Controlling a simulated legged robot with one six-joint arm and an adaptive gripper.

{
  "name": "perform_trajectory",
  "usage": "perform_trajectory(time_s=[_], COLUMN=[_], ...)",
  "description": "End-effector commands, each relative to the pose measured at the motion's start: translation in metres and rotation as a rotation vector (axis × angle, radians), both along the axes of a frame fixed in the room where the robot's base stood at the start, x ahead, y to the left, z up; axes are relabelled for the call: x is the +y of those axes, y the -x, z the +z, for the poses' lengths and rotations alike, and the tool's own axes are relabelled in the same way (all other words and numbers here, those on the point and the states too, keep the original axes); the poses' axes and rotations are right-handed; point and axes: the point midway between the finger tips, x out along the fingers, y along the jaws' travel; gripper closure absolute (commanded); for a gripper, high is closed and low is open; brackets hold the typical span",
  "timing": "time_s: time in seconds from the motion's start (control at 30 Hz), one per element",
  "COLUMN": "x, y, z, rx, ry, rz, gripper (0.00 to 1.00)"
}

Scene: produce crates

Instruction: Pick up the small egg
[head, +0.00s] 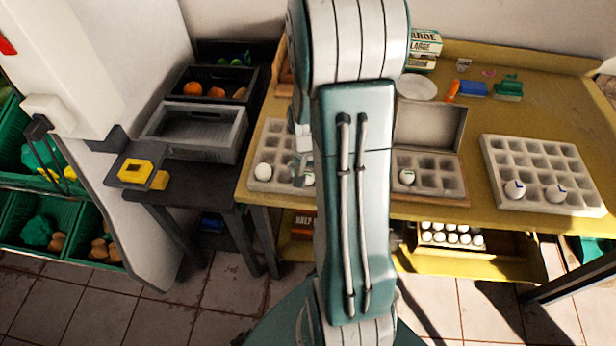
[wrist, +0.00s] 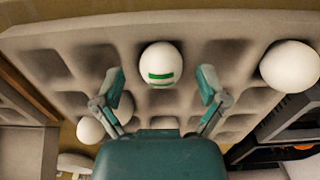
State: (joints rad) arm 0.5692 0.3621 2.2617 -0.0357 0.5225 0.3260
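A white egg with a green mark (wrist: 161,62) sits in a cup of a grey egg tray (wrist: 60,40) in the wrist view. My gripper (wrist: 162,82) is open, with one finger on each side of this egg and a gap to it. In the head view my gripper (head: 300,168) is over the left egg tray (head: 266,140), partly hidden by my arm. An egg (head: 308,180) shows next to it, partly hidden. Another white egg (head: 264,170) is at that tray's front left. The green mark is too blurred to read as a size.
An open egg carton (head: 440,185) holds an egg with a green mark (head: 407,176). A right tray (head: 520,150) holds two blue-marked eggs (head: 515,189). A white plate (head: 416,87), blue and green items stand behind. A grey crate (head: 195,150) is on the dark left table.

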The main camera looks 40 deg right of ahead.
Motion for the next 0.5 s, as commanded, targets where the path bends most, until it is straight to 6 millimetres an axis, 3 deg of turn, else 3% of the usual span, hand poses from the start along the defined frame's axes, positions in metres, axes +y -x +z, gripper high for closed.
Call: perform_trajectory(time_s=[0.03, 0.2, 0.5], x=[0.0002, 0.0002, 0.0006], y=[0.0001, 0.0001, 0.0004], z=[0.0001, 0.0002, -0.0001], rx=[0.000, 0.000, 0.001], ry=[0.000, 0.000, -0.002], rz=[0.000, 0.000, 0.000], gripper=[0.30, 0.62, 0.64])
